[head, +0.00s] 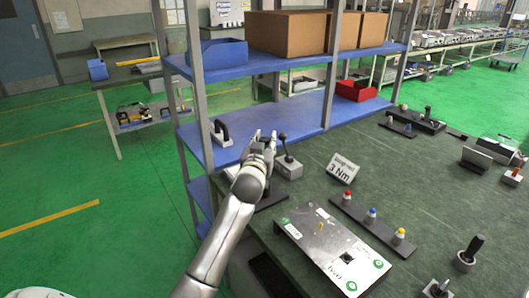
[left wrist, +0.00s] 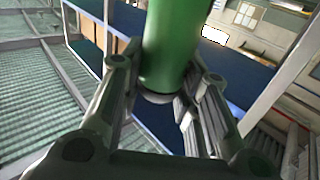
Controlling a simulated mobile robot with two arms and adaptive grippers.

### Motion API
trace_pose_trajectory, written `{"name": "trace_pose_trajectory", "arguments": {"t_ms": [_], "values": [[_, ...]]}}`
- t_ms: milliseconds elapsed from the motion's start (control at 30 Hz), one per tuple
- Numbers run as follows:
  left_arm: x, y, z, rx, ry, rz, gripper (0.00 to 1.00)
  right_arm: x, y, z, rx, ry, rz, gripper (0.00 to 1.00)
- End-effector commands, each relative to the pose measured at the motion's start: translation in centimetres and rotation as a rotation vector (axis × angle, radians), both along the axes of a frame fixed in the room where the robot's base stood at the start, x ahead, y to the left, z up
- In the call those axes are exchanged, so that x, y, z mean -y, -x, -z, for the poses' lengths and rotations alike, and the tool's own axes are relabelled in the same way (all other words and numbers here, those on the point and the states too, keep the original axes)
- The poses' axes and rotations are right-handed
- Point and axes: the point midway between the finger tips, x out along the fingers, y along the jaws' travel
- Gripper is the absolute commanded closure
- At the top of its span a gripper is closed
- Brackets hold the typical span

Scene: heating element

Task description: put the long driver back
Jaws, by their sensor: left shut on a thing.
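My left gripper (head: 264,138) is above the left end of the dark bench, near the blue shelf. In the left wrist view its fingers (left wrist: 165,110) are shut on a thick green cylinder (left wrist: 170,45), which looks like the long driver's handle. The cylinder's rounded dark end shows between the fingers, and the rest runs out of the top of the picture. In the head view my gripper hides what it holds. My right gripper is not in view.
A grey block with a black lever (head: 288,165) stands just right of my gripper. A "3 Nm" sign (head: 343,168), a rail with coloured knobs (head: 372,217) and a metal plate (head: 330,256) lie on the bench. Shelf posts (head: 197,75) stand close behind my arm.

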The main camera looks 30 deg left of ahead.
Motion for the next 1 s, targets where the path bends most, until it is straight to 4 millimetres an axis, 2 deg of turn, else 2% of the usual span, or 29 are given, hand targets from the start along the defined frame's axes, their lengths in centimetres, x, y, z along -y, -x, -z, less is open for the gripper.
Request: {"name": "trace_pose_trajectory", "arguments": {"t_ms": [233,467,900,933,1000], "values": [[-0.7,-1.0,1.2,0.004,-0.001,0.000,1.00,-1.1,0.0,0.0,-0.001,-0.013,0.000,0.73],[-0.7,-1.0,4.0,0.003,0.000,0.000,1.00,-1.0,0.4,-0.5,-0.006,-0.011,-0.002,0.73],[-0.7,-1.0,4.8,0.005,-0.001,0.001,1.00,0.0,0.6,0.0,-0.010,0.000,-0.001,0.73],[-0.7,-1.0,4.9,0.001,0.001,0.000,0.66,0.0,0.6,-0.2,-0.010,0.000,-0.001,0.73],[-0.7,-1.0,4.9,0.001,0.001,0.000,0.57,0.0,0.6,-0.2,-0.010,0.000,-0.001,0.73]]}}
